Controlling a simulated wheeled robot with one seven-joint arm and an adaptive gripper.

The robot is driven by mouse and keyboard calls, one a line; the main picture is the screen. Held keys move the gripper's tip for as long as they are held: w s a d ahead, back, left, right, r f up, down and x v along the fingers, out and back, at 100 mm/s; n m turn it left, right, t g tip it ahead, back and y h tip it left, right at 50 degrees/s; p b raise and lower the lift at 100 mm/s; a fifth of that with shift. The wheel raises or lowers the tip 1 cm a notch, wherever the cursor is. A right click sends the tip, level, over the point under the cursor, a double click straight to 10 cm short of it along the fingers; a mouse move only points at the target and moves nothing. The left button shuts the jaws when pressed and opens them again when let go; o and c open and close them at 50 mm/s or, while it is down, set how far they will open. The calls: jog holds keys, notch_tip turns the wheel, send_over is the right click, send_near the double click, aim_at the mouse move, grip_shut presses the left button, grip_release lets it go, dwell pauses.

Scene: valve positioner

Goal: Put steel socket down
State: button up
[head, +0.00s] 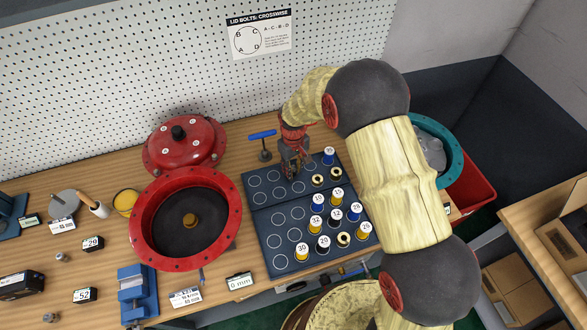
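My gripper (292,172) points down over the back left part of a dark blue socket board (264,220) with ringed places. The fingers look close together, but they are small and dark here. I cannot tell whether a steel socket is between them or whether they touch the board. Several sockets with numbered white tops and blue, yellow or black bands stand upright on the board's right side, among them a blue-banded one (328,156) at the back and a yellow-banded one (302,253) at the front. Several rings on the left are empty.
A blue T-handle tool (262,141) stands just left of my gripper. A red round housing (142,232) and its red lid (185,143) are farther left. A blue vise (137,293) is at the front. A teal round part (446,150) is at the right.

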jog(key=shift+o, duration=1.3)
jog(key=shift+r, duration=0.1)
notch_tip(320, 180, up, 12)
jog(key=p, duration=0.2)
notch_tip(320, 180, up, 11)
jog(key=m+t, duration=0.1)
send_over(294, 168)
jog(key=s+d, duration=0.3)
jog(key=d, duration=0.2)
jog(key=s+d+r+m+t, duration=0.2)
jog(key=s+d+r, duration=0.3)
jog(key=s+r, duration=0.4)
jog(key=s+d+r+m+t, duration=0.1)
jog(key=s+d+r, duration=0.1)
jog(key=s, duration=0.6)
jog(key=s+d+r+m+t, duration=0.1)
jog(key=s+d+r+m, duration=0.1)
jog(key=s, duration=0.6)
jog(key=shift+s+d+r+t, duration=0.15)
jog(key=shift+d+r+t, duration=0.15)
jog(key=shift+d+r, duration=0.7)
jog(key=shift+d+f, duration=0.15)
jog(key=shift+f, duration=0.05)
